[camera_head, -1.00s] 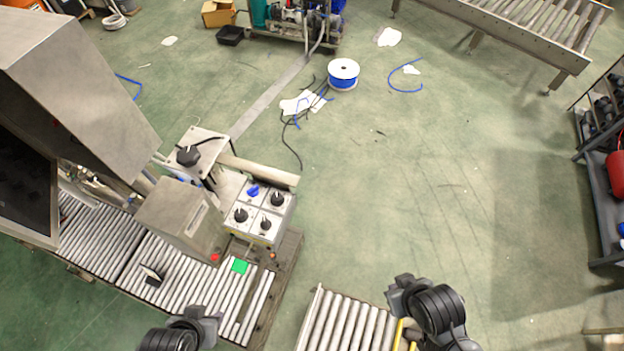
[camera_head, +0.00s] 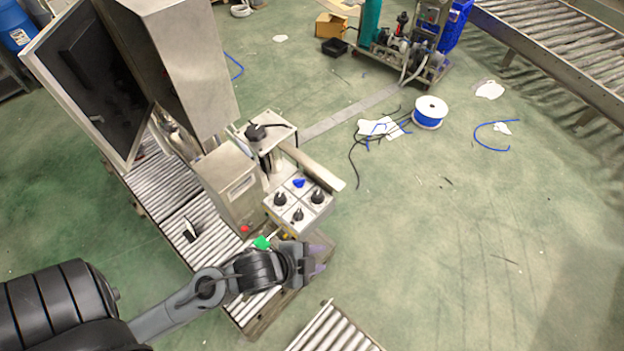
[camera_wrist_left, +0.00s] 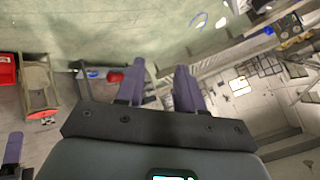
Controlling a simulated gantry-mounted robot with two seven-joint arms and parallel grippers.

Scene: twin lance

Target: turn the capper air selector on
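A control panel (camera_head: 309,208) with several rotary knobs stands on the roller conveyor in the head view. It has a blue knob (camera_head: 299,183) at the top and black knobs (camera_head: 317,196) below; labels are too small to tell which is the capper air selector. The panel also shows at the upper right of the left wrist view (camera_wrist_left: 285,27). My left gripper (camera_head: 320,260) is just below the panel in the head view, apart from the knobs. Its purple fingers are spread and empty in the left wrist view (camera_wrist_left: 160,84). A purple finger at the lower left there appears to be my right gripper (camera_wrist_left: 13,148).
A steel box (camera_head: 228,185) and a large screen housing (camera_head: 90,80) stand left of the panel. A flat bar (camera_head: 320,168) juts out behind it. A green block (camera_head: 262,243) lies close to my left wrist.

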